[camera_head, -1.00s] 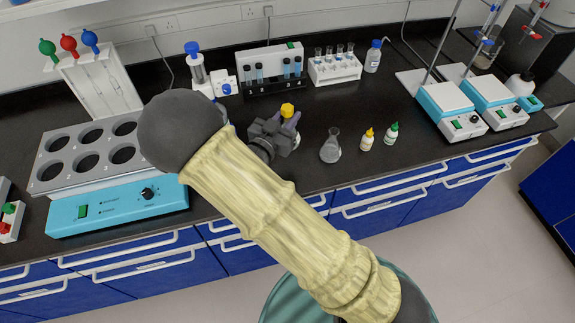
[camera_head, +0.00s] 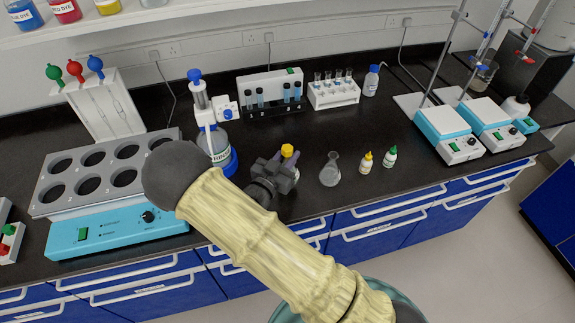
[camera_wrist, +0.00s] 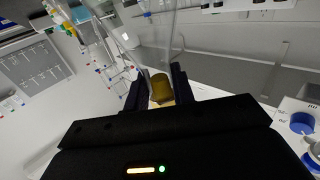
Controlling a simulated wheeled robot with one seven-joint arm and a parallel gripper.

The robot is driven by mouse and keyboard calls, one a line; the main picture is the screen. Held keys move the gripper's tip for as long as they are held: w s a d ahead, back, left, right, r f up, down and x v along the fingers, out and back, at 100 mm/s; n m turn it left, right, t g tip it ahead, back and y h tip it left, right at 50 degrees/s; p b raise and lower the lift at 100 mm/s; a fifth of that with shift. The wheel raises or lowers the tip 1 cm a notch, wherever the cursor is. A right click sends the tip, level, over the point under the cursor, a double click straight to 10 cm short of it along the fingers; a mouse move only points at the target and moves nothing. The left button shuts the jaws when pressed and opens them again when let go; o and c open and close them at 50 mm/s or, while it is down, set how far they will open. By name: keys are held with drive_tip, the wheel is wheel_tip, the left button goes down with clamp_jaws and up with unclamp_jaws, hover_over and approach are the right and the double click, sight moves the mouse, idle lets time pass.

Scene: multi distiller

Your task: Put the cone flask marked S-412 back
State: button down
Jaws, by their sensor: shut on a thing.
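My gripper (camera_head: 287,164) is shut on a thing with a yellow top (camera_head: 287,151). In the wrist view this amber-yellow thing (camera_wrist: 162,88) sits between the two dark fingers. Its lower part is hidden, and I see no readable mark on it. A clear cone flask (camera_head: 330,172) with greyish contents stands upright on the black bench, to the right of my gripper and apart from it. I cannot read any mark on it, so I cannot tell whether it or the held thing is S-412.
Yellow-capped (camera_head: 366,162) and green-capped (camera_head: 389,157) bottles stand right of the flask. A blue-topped dispenser bottle (camera_head: 218,145) is behind-left of my gripper. A blue block with round wells (camera_head: 115,238) is at left. A tube rack (camera_head: 335,95) is behind; hotplates (camera_head: 447,130) are right.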

drive_tip(key=shift+f+p, duration=0.35)
drive_tip(key=shift+f, duration=1.7)
drive_tip(key=shift+f, duration=0.2)
drive_tip(key=c, duration=1.2)
unclamp_jaws()
drive_tip(key=shift+r, duration=0.1)
drive_tip(key=shift+r, duration=0.1)
drive_tip(key=b+v, duration=0.2)
drive_tip(key=v, duration=1)
drive_tip(key=shift+b, duration=0.4)
